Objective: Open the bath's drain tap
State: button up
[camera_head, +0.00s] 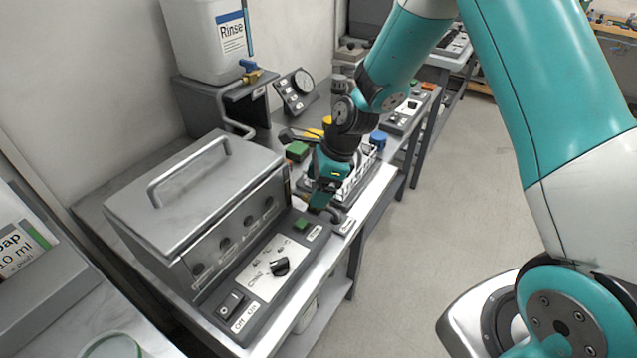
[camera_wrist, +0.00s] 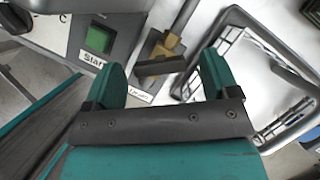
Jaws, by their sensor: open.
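The bath (camera_head: 195,205) is a grey metal box with a handled lid and a front control panel. Its drain tap (camera_head: 337,214) is at the bath's right end, partly hidden by my gripper (camera_head: 321,195). In the wrist view the drain tap (camera_wrist: 170,45) shows a brass body and a dark bar-shaped lever (camera_wrist: 160,67). My gripper (camera_wrist: 162,70) is open, and the lever appears between its fingertips in that picture. I cannot tell whether a finger touches it. A white label (camera_wrist: 136,96) is partly hidden by the left finger.
A green Start button (camera_wrist: 98,39) is left of the tap in the wrist view. A wire rack (camera_wrist: 290,85) stands to the right. The Rinse container (camera_head: 205,40) with a blue-handled tap (camera_head: 249,66) is behind. Open floor (camera_head: 440,190) lies right of the bench.

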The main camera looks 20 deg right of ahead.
jog(key=c, duration=0.9)
jog(key=shift+r+n+p, duration=0.1)
jog(key=shift+n+p, duration=0.25)
jog(key=shift+n, duration=0.05)
jog(key=shift+w+n, duration=0.1)
jog(key=shift+n, duration=0.2)
jog(key=n+g+p, duration=0.1)
jog(key=n+p, duration=0.1)
jog(key=n, duration=0.1)
jog(key=shift+w+g, duration=0.1)
jog(key=shift+g, duration=0.2)
jog(key=n+g+p, duration=0.1)
jog(key=n, duration=0.2)
jog(key=n+g+p, duration=0.1)
jog(key=n, duration=0.1)
jog(key=shift+w+n+h, duration=0.2)
jog(key=shift+n+h, duration=0.2)
